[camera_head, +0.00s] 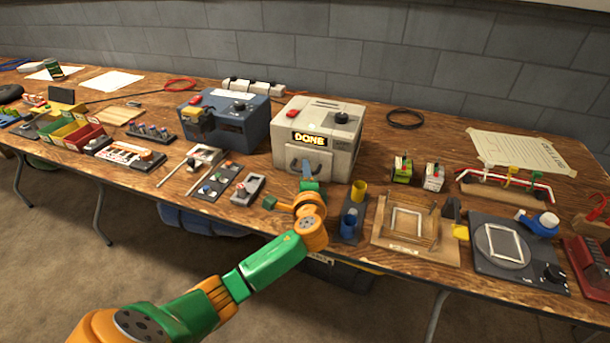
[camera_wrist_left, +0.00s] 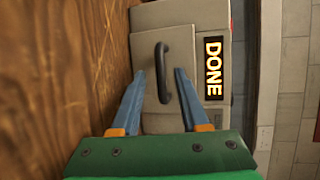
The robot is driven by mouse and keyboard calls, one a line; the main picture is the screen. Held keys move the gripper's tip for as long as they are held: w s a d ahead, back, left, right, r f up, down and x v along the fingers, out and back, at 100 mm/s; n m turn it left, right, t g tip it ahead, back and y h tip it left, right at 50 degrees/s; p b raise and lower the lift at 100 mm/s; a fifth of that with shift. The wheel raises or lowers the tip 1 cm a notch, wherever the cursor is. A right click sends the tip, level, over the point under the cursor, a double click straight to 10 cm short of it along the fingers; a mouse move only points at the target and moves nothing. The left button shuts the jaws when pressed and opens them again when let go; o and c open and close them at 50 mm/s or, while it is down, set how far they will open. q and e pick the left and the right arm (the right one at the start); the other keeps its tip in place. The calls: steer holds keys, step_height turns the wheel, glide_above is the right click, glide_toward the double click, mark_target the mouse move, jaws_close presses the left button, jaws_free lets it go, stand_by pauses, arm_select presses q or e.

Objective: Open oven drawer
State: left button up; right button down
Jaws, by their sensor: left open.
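The oven is a beige box (camera_head: 345,135) with a lit DONE sign, a red button and a dark knob on top, near the back of the table. Its front drawer (camera_head: 318,158) has a dark curved handle and looks shut. In the left wrist view the handle (camera_wrist_left: 162,70) lies ahead, between the lines of my two blue fingers. My left gripper (camera_head: 307,168) is open and empty in front of the drawer; the fingers appear on either side of the handle, and I cannot tell whether they touch it. The arm hides part of the table below. My right gripper is not in view.
A blue-grey machine (camera_head: 228,122) stands left of the oven. Yellow and blue cups (camera_head: 358,190) stand close right of my gripper, and a grey switch box (camera_head: 247,190) lies to its left. A wooden frame (camera_head: 408,225) is further right.

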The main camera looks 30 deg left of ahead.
arm_select(q)
jaws_close()
steer(key=shift+r, duration=0.1)
stand_by(1.3)
